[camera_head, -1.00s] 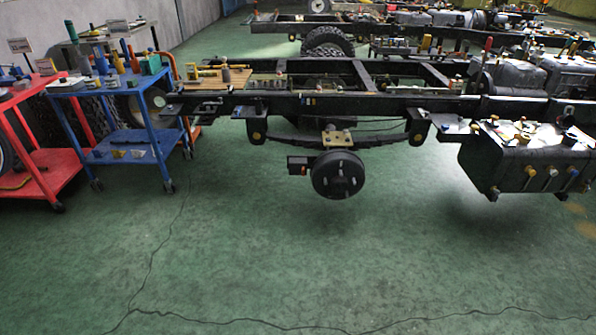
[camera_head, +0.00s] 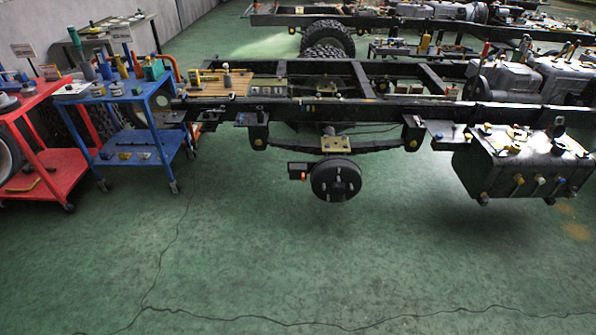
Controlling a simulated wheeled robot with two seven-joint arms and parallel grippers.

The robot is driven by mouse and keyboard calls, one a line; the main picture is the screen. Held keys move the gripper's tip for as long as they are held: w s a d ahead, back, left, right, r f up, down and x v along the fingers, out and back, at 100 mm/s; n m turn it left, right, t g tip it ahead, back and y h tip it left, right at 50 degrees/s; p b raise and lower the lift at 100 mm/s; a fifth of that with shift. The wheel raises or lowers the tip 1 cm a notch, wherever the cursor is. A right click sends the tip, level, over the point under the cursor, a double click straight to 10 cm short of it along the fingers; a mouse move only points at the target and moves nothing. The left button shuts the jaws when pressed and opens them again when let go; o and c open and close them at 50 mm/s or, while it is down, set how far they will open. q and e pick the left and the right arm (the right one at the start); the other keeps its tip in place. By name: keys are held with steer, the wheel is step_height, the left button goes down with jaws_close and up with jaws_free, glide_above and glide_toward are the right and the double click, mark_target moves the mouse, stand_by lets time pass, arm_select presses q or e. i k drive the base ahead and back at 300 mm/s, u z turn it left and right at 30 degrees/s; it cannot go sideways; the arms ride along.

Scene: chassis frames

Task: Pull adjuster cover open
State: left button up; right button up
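The black chassis frame (camera_head: 345,110) stretches across the upper part of the head view. Below it hangs a round black brake or hub drum (camera_head: 336,179). A small dark box with an orange part (camera_head: 298,171) sits at the drum's left side. A brass-coloured plate (camera_head: 335,145) sits above the drum. I cannot make out which part is the adjuster cover. Neither of my grippers shows in the view.
A blue tool cart (camera_head: 150,112) and a red cart (camera_head: 62,185) stand at the left. A dark tank (camera_head: 520,172) with several fittings hangs at the right. The green floor (camera_head: 300,265) in front is clear. A second chassis (camera_head: 385,20) stands behind.

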mark_target(297, 171)
steer(key=u, duration=0.4)
steer(key=i, duration=1.7)
steer(key=z, duration=0.45)
steer(key=i, duration=1.3)
steer(key=z, duration=0.6)
